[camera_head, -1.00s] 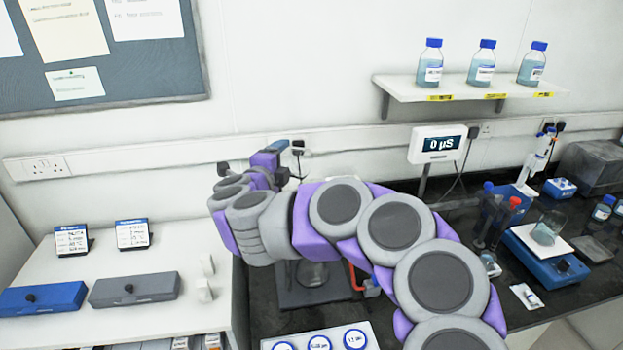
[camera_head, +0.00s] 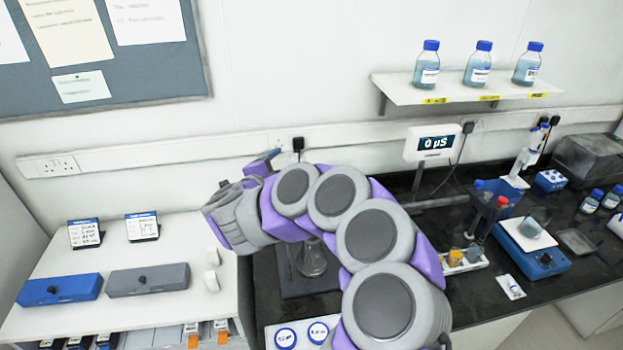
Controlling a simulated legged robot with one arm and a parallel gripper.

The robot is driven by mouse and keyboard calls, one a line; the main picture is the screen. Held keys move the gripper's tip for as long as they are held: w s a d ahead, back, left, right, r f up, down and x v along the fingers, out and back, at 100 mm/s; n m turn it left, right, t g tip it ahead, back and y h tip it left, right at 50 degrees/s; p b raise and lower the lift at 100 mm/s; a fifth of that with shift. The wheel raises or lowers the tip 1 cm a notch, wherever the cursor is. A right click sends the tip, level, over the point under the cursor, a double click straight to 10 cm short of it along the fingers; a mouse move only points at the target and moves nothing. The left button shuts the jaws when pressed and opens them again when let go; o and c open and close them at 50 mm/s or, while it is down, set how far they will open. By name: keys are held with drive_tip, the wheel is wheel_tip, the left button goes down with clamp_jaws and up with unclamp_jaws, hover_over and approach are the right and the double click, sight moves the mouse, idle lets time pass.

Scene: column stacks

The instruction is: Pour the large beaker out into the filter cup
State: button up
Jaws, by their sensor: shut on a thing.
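My gripper (camera_head: 263,162) is mostly hidden behind my own wrist; only a purple and dark part shows, near the back wall. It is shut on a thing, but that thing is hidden. A clear glass flask (camera_head: 312,262) stands on a dark base left of centre, partly covered by my arm. I cannot make out a filter cup there. A glass beaker (camera_head: 533,225) with pale contents stands on the blue balance (camera_head: 535,260) at right; I cannot tell whether it is the large beaker.
A meter (camera_head: 433,143) reading 0 µS stands behind my arm. Blue and grey boxes (camera_head: 148,280) lie on the left bench. A wall shelf (camera_head: 465,88) holds three blue-capped bottles.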

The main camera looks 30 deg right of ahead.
drive_tip(key=shift+f+n+p, duration=0.25)
drive_tip(key=shift+n+p, duration=0.85)
drive_tip(key=shift+p, duration=1.45)
drive_tip(key=n+p, duration=0.1)
drive_tip(key=p, duration=0.3)
drive_tip(key=shift+r+g+h, duration=0.25)
drive_tip(key=shift+g+h, duration=0.05)
drive_tip(key=shift+g, duration=0.1)
drive_tip(key=n+p, duration=0.1)
drive_tip(key=p, duration=0.1)
drive_tip(key=shift+r+p, duration=0.15)
drive_tip(key=shift+p, duration=0.15)
drive_tip(key=shift+p, duration=0.45)
wheel_tip(320, 180, down, 8)
drive_tip(key=w+a+n+g+h+p, duration=0.1)
drive_tip(key=w+a+n+p, duration=0.1)
drive_tip(key=n+p, duration=0.3)
drive_tip(key=shift+w+n+g+h, duration=0.3)
drive_tip(key=shift+w+n+g, duration=0.15)
drive_tip(key=shift+n, duration=0.35)
drive_tip(key=shift+a, duration=0.1)
